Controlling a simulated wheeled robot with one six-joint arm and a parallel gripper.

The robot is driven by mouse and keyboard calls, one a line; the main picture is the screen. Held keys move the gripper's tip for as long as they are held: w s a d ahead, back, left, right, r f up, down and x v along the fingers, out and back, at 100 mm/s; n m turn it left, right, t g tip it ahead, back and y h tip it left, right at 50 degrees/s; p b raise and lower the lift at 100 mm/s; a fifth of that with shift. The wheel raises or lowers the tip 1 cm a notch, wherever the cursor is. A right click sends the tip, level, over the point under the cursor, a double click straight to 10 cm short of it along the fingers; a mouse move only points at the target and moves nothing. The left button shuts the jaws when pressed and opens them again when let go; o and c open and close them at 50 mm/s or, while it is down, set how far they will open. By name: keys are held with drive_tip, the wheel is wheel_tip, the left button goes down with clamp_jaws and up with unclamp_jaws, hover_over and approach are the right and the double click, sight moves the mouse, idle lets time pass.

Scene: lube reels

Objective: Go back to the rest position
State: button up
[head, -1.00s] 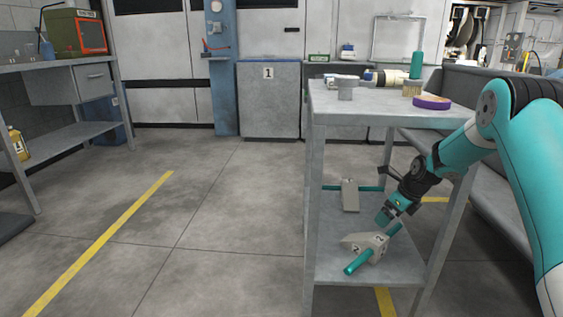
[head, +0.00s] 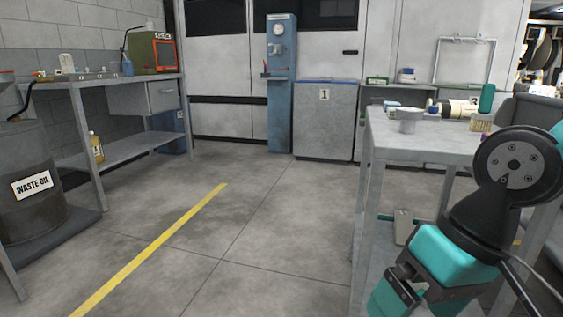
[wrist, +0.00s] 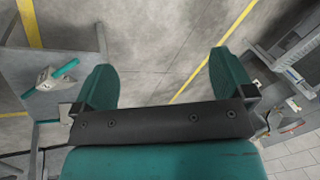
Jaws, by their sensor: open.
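My gripper (head: 400,292) is low at the right of the head view, in front of the grey table (head: 375,190). In the wrist view its two teal fingers are spread wide with bare floor between them, so my gripper (wrist: 165,82) is open and empty. A grey block with a teal rod (head: 403,225) is on the table's lower shelf, partly hidden by my arm. In the wrist view a grey block with a teal rod (wrist: 50,78) lies on a grey shelf at the left, clear of the fingers.
A workbench (head: 130,150) stands at the left, with a waste oil drum (head: 32,188) near it. A yellow floor line (head: 150,252) crosses open floor in the middle. A cabinet marked 1 (head: 325,120) stands at the back.

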drive_tip(key=s+r+n+p, duration=0.2)
drive_tip(key=s+n, duration=0.1)
drive_tip(key=s, duration=0.2)
wheel_tip(320, 180, up, 36)
drive_tip(key=p, duration=3.6)
drive_tip(key=shift+w+a+r, duration=0.15)
drive_tip(key=shift+w+r, duration=0.05)
drive_tip(key=shift+w, duration=0.15)
